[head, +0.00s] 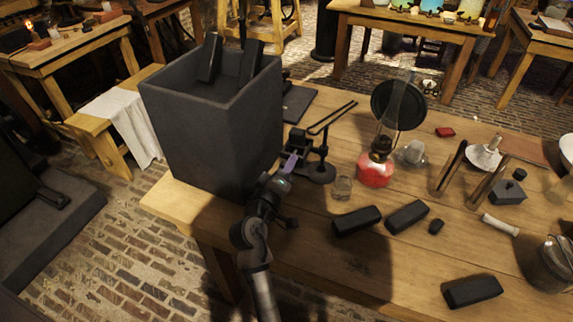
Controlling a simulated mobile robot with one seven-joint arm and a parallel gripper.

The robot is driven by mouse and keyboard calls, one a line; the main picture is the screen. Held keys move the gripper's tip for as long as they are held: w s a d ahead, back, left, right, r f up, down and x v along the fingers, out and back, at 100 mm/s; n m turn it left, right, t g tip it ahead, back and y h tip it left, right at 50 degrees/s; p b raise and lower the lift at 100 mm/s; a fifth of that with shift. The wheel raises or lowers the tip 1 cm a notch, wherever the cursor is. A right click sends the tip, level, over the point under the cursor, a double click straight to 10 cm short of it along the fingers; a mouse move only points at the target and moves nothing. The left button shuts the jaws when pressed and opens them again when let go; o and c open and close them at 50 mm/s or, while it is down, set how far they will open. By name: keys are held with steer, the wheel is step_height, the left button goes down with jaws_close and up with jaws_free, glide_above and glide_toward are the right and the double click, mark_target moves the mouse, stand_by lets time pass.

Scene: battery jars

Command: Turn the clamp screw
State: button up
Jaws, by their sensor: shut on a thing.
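A dark clamp (297,142) is on the wooden table, close to the right side of a big dark open-topped box. Two thin prongs (332,118) stick up to the right above it, by a short stand with a round base (318,172). My gripper (291,161) reaches up to the clamp's near side and is shut there on the clamp screw. The screw is too small and too covered by the fingers to make out, and its turn cannot be told.
The box (212,130) stands tight to the left of my arm, with dark slabs in it. An oil lamp (375,170), a small glass (342,187) and dark blocks (357,221) stand to the right. The table's front edge is under my arm.

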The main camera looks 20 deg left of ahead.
steer(key=n+p, duration=0.1)
steer(key=n, duration=0.1)
steer(key=n+p, duration=0.2)
steer(key=shift+r+n, duration=0.2)
steer(key=shift+n, duration=0.1)
steer(key=n+p, duration=0.3)
steer(key=shift+n, duration=0.3)
steer(key=n+p, duration=0.2)
steer(key=n, duration=0.1)
steer(key=shift+n, duration=0.3)
steer(key=n+p, duration=0.1)
steer(key=n, duration=0.2)
steer(key=shift+f+n, duration=0.15)
steer(key=shift+n, duration=0.15)
steer(key=n, duration=0.4)
steer(key=shift+a+n, duration=0.1)
steer(key=shift+n, duration=0.2)
steer(key=n, duration=0.4)
steer(key=shift+n, duration=0.3)
steer(key=n, duration=0.4)
steer(key=shift+n, duration=2.1)
